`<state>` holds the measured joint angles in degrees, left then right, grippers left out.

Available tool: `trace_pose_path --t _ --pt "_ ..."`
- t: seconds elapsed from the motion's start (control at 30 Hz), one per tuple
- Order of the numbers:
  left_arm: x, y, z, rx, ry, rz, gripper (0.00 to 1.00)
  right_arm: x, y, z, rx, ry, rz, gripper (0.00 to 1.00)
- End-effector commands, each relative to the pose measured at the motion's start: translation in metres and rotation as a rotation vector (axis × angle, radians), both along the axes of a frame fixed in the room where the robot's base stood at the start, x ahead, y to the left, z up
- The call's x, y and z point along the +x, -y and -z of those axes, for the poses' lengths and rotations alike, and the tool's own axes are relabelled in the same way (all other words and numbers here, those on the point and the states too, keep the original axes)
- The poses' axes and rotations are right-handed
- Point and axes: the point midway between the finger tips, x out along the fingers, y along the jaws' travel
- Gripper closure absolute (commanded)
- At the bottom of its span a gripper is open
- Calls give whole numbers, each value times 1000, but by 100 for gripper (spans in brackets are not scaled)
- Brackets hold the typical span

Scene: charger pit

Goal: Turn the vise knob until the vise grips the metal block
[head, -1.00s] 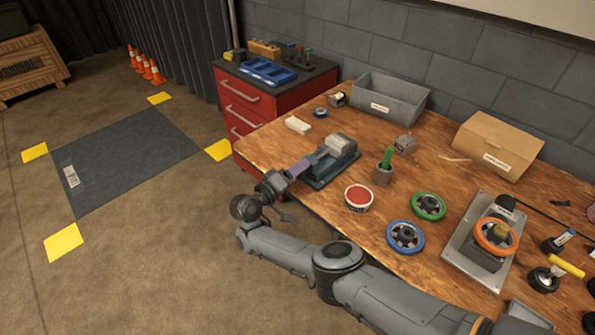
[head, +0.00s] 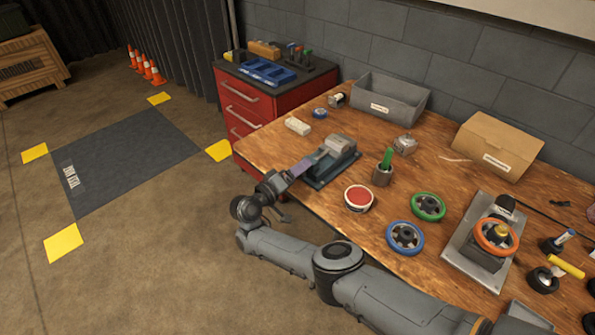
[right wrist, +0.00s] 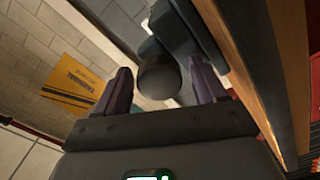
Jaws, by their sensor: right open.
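The grey-green vise (head: 338,166) stands near the front left edge of the wooden workbench. A light grey metal block (head: 337,143) shows at its jaws; I cannot tell whether they touch it. My right gripper (head: 300,168) is at the vise's front end and hides the knob in the head view. In the right wrist view, the dark round knob (right wrist: 160,74) sits between the two purple fingers of the open right gripper (right wrist: 160,85), with gaps visible at its sides. The vise body (right wrist: 183,35) shows behind the knob. My left gripper is not in view.
A grey bin (head: 389,103) is behind. The floor at the front left is clear.

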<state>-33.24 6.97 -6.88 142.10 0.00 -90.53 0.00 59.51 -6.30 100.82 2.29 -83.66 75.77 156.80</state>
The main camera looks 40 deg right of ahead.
Motion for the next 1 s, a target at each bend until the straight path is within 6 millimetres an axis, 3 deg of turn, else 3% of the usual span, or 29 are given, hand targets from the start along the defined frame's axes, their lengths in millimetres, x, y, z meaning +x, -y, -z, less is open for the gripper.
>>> trace_pose_path --t 0.23,0.7,1.0 --pt "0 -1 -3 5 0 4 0 -1 -10 -1 0 -2 -1 30" --pt "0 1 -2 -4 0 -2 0 -10 -85 1 0 0 -1 30" --pt "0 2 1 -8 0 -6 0 -12 -107 0 0 0 0 30"
